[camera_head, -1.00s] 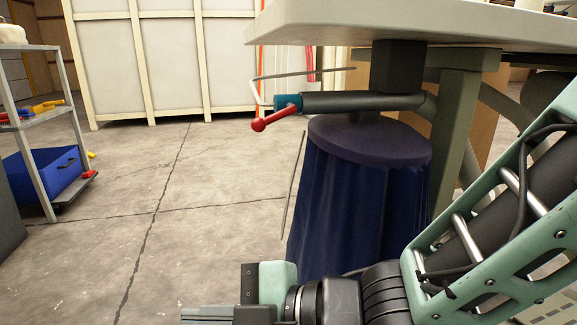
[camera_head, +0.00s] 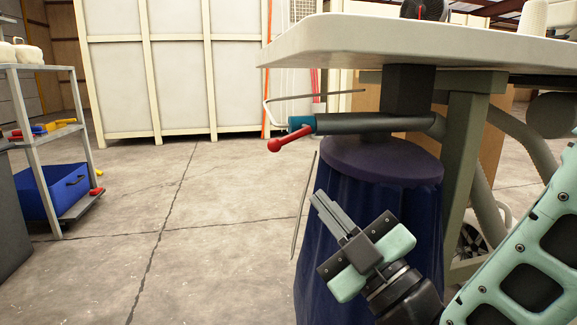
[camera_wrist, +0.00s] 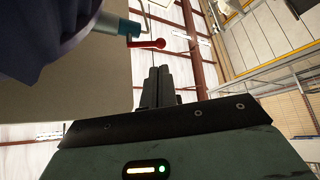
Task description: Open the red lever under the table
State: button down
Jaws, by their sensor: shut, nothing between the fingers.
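The red lever (camera_head: 290,139) has a round knob at its left end. It joins a teal fitting (camera_head: 301,124) at the end of a dark horizontal pipe (camera_head: 370,123) under the white table (camera_head: 400,40). My gripper (camera_head: 319,197) is shut and empty, below and a little right of the lever, in front of the blue bag. Its fingers point up and left and are apart from the lever. In the wrist view the red lever (camera_wrist: 147,44) shows just beyond and above the shut fingertips (camera_wrist: 160,72).
A blue bag with a purple top (camera_head: 380,162) hangs beneath the pipe. A thin grey rod (camera_head: 303,205) stands left of the bag. A shelf cart (camera_head: 45,140) with a blue bin (camera_head: 55,185) is at the left. The floor between is clear.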

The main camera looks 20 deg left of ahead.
aim_at(276, 149)
jog(key=b+x, duration=0.3)
jog(key=x, duration=0.7)
jog(key=shift+f, duration=0.1)
jog(key=shift+s+a+m+t+b, duration=0.15)
jog(key=shift+m+t+b, duration=0.25)
jog(key=shift+m, duration=0.2)
jog(key=shift+s+a+m+t+b, duration=0.15)
jog(key=shift+m+t+b, duration=0.2)
jog(key=shift+m, duration=0.25)
jog(key=shift+a+r+m+t+h+b, duration=0.1)
jog(key=shift+r+m+t+h+b, duration=0.25)
jog(key=shift+m+t+h, duration=0.45)
jog(key=shift+s+a+r+m, duration=0.1)
jog(key=shift+a+r+m, duration=0.05)
jog(key=shift+r+m, duration=0.5)
